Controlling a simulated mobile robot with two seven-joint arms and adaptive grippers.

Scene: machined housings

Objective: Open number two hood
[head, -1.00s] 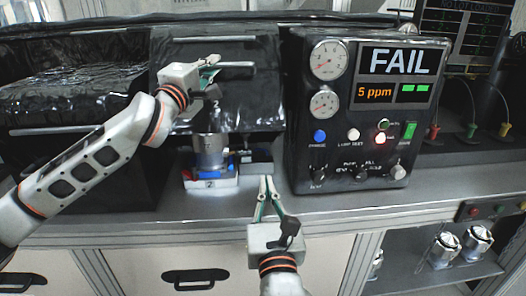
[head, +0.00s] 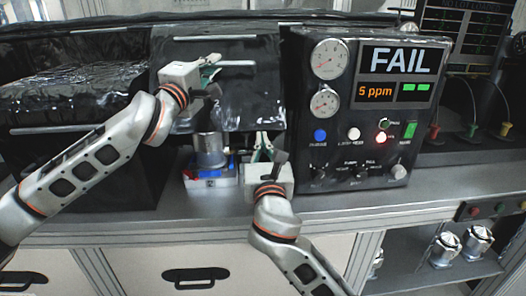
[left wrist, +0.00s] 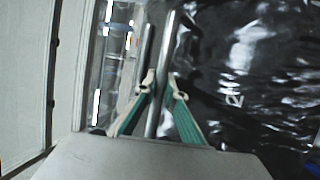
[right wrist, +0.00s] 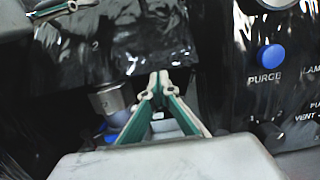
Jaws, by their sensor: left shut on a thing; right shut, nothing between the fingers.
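The number two hood (head: 240,100) is a glossy black wrapped cover in the head view, hanging over the station; its number 2 shows in the left and right wrist views. My left gripper (head: 213,66) is shut on the hood's metal handle bar (head: 238,63); the bar runs between its fingers in the left wrist view (left wrist: 152,110). My right gripper (head: 262,142) is shut and empty, low in front of the hood's lower right. Under the hood, a metal cylindrical housing (head: 210,150) stands on a blue and white base (head: 208,183), left of my right gripper.
A black control panel (head: 360,125) with gauges and a FAIL display stands close to the right of the hood. Another wrapped black cover (head: 70,90) lies to the left. The grey bench edge (head: 330,215) is in front. Several metal housings (head: 445,248) are on a lower shelf at right.

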